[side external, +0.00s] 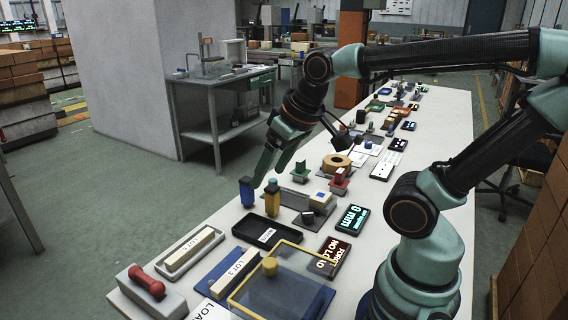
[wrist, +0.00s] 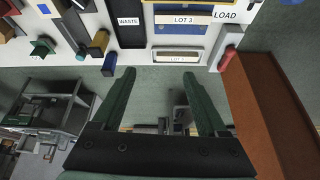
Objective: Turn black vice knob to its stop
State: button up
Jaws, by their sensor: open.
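A small black knob-like piece (side external: 307,217) sits beside a grey block (side external: 291,198) in the side view, on the table's middle stretch; I take these for the vice and its knob, but they are too small to be sure. My gripper (side external: 268,178) is open and empty, its green fingers pointing down and left above the table's left edge. It is apart from the black piece, to its upper left. In the wrist view my gripper (wrist: 159,73) has its fingers spread wide with nothing between them. I cannot pick out the knob surely there.
A black tray (side external: 267,234), a clear yellow-framed cover (side external: 275,285) and a red handle (side external: 147,282) lie nearer the camera. A 0 mm display (side external: 352,220) is to the right.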

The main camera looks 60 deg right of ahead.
dwell(0.3)
jog(key=m+g, duration=0.5)
jog(key=m, duration=0.2)
send_over(308, 213)
notch_tip(308, 213, down, 11)
notch_tip(308, 213, down, 12)
jog(key=shift+r, duration=0.25)
jog(key=shift+n, duration=0.3)
grip_shut()
